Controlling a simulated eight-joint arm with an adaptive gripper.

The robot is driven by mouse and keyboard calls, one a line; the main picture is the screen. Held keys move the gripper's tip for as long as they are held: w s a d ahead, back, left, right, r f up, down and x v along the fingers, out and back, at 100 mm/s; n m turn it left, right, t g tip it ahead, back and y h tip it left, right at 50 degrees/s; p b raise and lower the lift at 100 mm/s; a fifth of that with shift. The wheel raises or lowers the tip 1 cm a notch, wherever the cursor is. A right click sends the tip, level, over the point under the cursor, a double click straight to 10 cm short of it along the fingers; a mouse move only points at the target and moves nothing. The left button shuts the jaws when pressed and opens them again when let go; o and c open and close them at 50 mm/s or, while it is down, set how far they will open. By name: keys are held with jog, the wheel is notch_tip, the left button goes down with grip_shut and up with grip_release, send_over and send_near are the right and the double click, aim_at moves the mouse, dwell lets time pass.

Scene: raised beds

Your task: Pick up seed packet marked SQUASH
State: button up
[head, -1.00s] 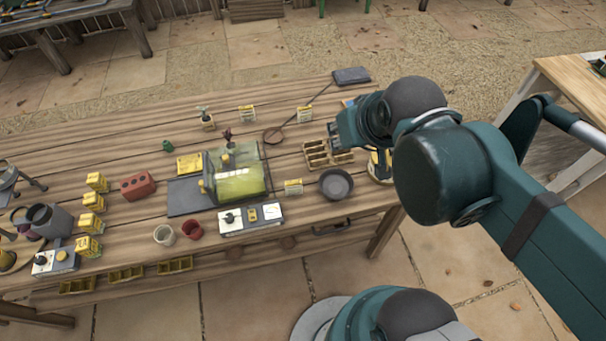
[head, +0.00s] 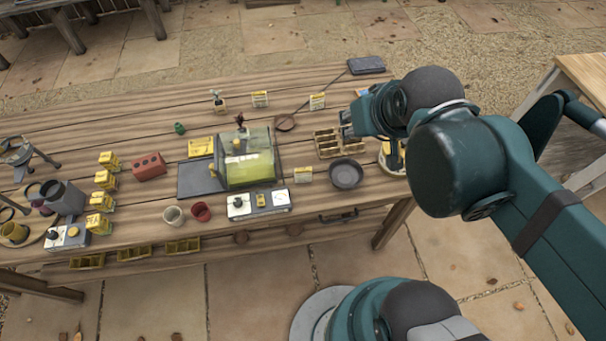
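A column of yellow packets (head: 105,180) stands at the left. My gripper (head: 345,130) is over the right part of the table, close to the wooden divided tray and apart from the packets I can see. Its fingers are small and partly hidden by my arm.
A clear box with yellow-green contents (head: 248,160) stands mid-table. A divided wooden tray (head: 327,144) and a dark pan (head: 346,174) are near my gripper. Bare planks show at the back left.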

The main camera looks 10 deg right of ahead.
dwell(0.3)
jog(key=m+g+h+b, duration=0.2)
jog(key=m+g+h, duration=0.35)
jog(key=m, duration=1.25)
send_over(301, 169)
jog(key=a, duration=0.2)
jog(key=shift+g+y, duration=0.55)
jog(key=shift+g, duration=0.4)
notch_tip(301, 169, down, 22)
jog(key=shift+w+f, duration=0.1)
jog(key=shift+a+f+m, duration=0.1)
jog(key=shift+f+m, duration=0.2)
jog(key=shift+m, duration=0.2)
jog(key=shift+x, duration=1.3)
